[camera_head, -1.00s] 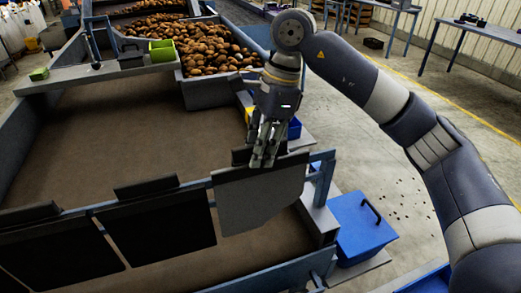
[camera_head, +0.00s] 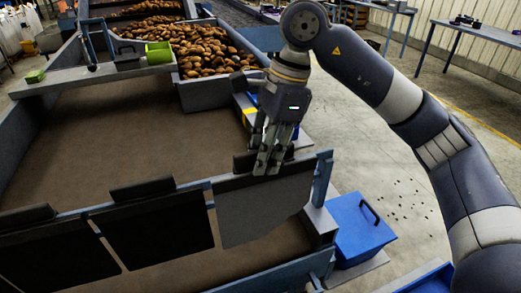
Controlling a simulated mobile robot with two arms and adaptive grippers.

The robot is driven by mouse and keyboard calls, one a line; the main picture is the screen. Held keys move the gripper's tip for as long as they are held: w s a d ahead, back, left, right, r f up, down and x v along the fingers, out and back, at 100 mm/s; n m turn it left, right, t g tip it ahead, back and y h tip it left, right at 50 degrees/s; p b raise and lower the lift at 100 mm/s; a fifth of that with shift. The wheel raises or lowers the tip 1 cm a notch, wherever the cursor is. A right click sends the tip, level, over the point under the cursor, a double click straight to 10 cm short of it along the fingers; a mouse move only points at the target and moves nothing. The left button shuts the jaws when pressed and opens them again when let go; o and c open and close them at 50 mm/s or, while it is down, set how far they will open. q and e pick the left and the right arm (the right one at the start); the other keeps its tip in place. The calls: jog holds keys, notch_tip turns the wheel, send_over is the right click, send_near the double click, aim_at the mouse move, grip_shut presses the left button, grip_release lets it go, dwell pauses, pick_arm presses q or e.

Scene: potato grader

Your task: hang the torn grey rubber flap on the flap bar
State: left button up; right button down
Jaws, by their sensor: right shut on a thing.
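The torn grey rubber flap (camera_head: 262,211) hangs at the right end of the blue flap bar (camera_head: 192,186), its lower edge uneven. A dark strip runs along its top, at the bar. My right gripper (camera_head: 268,168) is shut on this top strip from above. Whether the flap's top is hooked over the bar or only held against it, I cannot tell, because the fingers cover part of it. Two black flaps, the nearer-middle one (camera_head: 155,229) and the left one (camera_head: 52,255), hang on the bar to the left. My left gripper is not in view.
A brown belt (camera_head: 130,130) lies behind the bar. Potatoes (camera_head: 205,50) are heaped at the back. A blue box (camera_head: 360,228) stands right of the bar's end post, with open floor beyond.

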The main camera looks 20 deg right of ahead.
jog(key=shift+s+d+b, duration=0.1)
jog(key=shift+s+b, duration=0.75)
jog(key=shift+s, duration=2.1)
